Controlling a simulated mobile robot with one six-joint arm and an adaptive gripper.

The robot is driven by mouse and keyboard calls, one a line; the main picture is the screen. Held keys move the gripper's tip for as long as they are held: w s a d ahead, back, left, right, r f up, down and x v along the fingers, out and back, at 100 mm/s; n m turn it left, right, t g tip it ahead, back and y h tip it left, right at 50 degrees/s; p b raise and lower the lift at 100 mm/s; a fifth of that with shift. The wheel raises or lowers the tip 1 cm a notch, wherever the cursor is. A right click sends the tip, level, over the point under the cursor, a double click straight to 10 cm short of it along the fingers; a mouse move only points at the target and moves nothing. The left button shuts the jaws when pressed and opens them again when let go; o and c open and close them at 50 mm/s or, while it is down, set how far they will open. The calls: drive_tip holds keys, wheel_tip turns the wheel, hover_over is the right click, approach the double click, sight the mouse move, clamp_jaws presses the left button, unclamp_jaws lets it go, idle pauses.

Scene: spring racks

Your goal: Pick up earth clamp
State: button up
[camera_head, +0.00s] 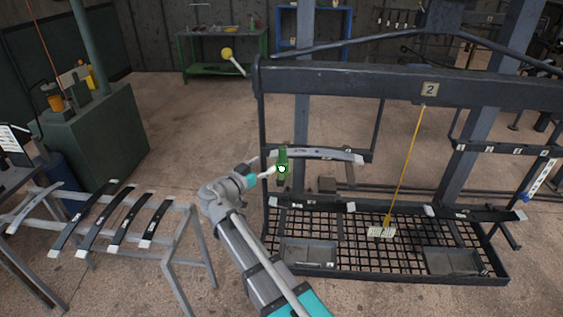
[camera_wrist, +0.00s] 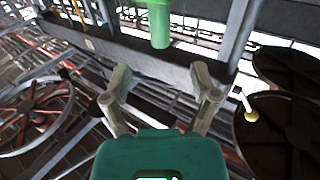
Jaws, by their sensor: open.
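The earth clamp looks to be the green piece (camera_head: 283,154) at the left end of a grey leaf spring on the rack in the head view. A green piece (camera_wrist: 160,24) also shows at the top middle of the wrist view, ahead of my fingers. My gripper (camera_wrist: 160,75) is open in the wrist view, with nothing between its fingers. In the head view my gripper (camera_head: 272,171) is just left of and below the green piece. I cannot tell there whether they touch. The clamp's lower part is partly hidden by a small white shape.
The black rack (camera_head: 385,80) carries a "2" plate and a yellow cord (camera_head: 407,160) with a tag. Its mesh tray (camera_head: 350,228) holds grey bins. A grey stand (camera_head: 180,240) with several leaf springs is at left. Open floor (camera_head: 190,130) lies behind it.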

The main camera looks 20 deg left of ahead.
sight(280, 153)
drive_tip(key=shift+x, duration=1.9)
drive_tip(key=shift+x, duration=2.6)
drive_tip(key=shift+r, duration=0.1)
clamp_jaws()
